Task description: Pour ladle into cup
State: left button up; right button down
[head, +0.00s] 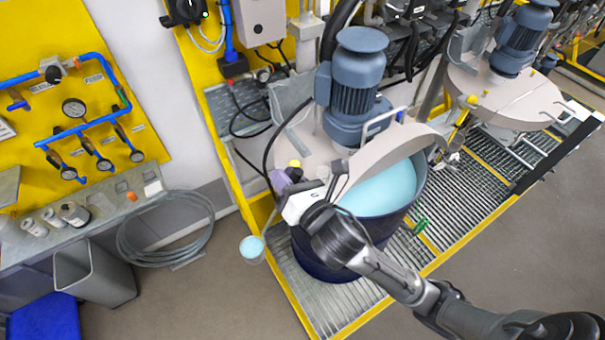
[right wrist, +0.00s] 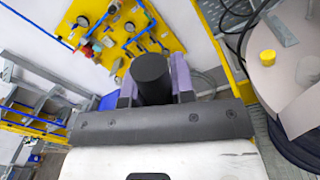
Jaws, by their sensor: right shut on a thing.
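My right gripper (head: 282,184) is shut on the ladle's handle, to the left of the open drum. In the right wrist view the dark handle end (right wrist: 152,78) sits between the purple fingers (right wrist: 183,78). The ladle's bowl (head: 252,247) hangs below the gripper, holds light blue liquid and looks about level. It shows over the floor beside the platform. The drum (head: 418,188) holds the same light blue liquid under its half-open lid. Small containers stand on the bench at left, among them a jar (head: 74,213); I cannot tell which is the cup. My left gripper is out of view.
The grey bench (head: 110,205) runs along the left wall below blue pipes and gauges (head: 74,108). A coiled hose (head: 165,235) and a grey bin (head: 95,275) are by it. The agitator motor (head: 358,80) stands above the drum. The floor between bench and platform is open.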

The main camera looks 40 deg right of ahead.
jog(key=w+d+m+g+h, duration=0.1)
jog(key=w+d+m+h, duration=0.1)
jog(key=d, duration=0.9)
jog(key=w+d+m+g+h, duration=0.1)
jog(key=d+h, duration=0.4)
jog(key=d, duration=0.7)
jog(key=w+d+m+g+h, duration=0.1)
jog(key=w+d+m+h, duration=0.3)
jog(key=d, duration=0.8)
jog(key=shift+w+f, duration=0.15)
jog(key=shift+f, duration=0.2)
